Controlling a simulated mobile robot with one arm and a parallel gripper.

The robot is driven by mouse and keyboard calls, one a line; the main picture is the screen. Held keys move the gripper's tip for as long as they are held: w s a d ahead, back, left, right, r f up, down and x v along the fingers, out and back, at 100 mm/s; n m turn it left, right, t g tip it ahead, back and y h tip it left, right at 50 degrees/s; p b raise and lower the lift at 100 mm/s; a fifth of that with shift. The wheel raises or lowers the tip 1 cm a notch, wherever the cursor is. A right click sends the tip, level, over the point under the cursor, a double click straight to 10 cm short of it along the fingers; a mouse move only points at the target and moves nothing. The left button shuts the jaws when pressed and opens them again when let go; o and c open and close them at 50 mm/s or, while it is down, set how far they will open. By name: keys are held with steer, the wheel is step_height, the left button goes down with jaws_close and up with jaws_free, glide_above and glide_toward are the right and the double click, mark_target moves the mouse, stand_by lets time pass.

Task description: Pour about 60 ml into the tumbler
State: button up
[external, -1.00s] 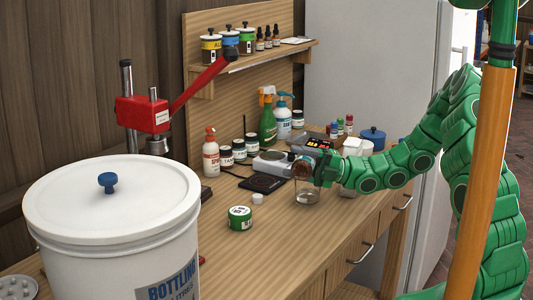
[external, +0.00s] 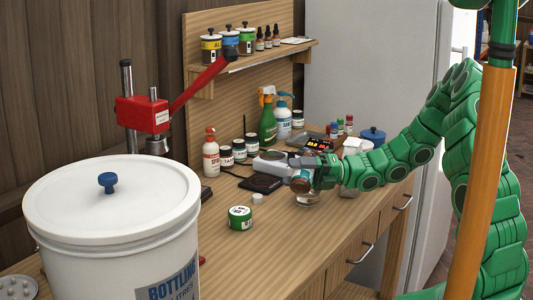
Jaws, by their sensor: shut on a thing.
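The clear glass tumbler (external: 308,201) stands on the wooden bench in front of my arm; only its lower part shows clearly. My gripper (external: 312,178) is shut on a brown container (external: 301,186). The container is tilted over the tumbler, with its round end toward the camera, and it hides the tumbler's top. I cannot tell whether the two touch or whether liquid is flowing. The level in the tumbler is too small to read.
A black flat scale (external: 261,184) and a small white cap (external: 257,198) lie left of the tumbler. A green tin (external: 240,218) stands nearer. A large white bucket (external: 115,220) fills the front left. Spray bottles and jars line the back. The front right bench is clear.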

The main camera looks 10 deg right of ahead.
steer(key=shift+w+r+n, duration=0.1)
steer(key=shift+r+n, duration=0.3)
steer(key=shift+r, duration=0.05)
stand_by(1.8)
steer(key=shift+w+d+r+n+h, duration=0.1)
steer(key=shift+w+r+n+h, duration=0.2)
steer(key=shift+r+n, duration=0.35)
steer(key=shift+w+d+r+n+h, duration=0.1)
steer(key=shift+r+n+h, duration=0.3)
steer(key=shift+r+n, duration=0.2)
steer(key=shift+w+d+f+n+h, duration=0.15)
steer(key=shift+w+f+n+h, duration=0.2)
steer(key=shift+n+h, duration=0.25)
step_height(320, 180, down, 3)
steer(key=shift+w+r+n, duration=0.1)
steer(key=shift+w+n, duration=0.05)
steer(key=shift+n, duration=0.6)
steer(key=shift+f+n+t+h, duration=0.3)
steer(key=shift+f+n+h, duration=0.3)
steer(key=shift+f+n, duration=0.15)
steer(key=shift+s+n+t+h, duration=0.2)
steer(key=shift+n+t+h, duration=0.1)
steer(key=shift+n, duration=0.15)
steer(key=shift+f+n+t+h, duration=0.4)
steer(key=shift+f+n, duration=0.25)
steer(key=shift+f, duration=0.6)
steer(key=shift+f+n+t+h, duration=0.3)
steer(key=shift+f+n+t, duration=0.3)
steer(key=shift+f, duration=0.6)
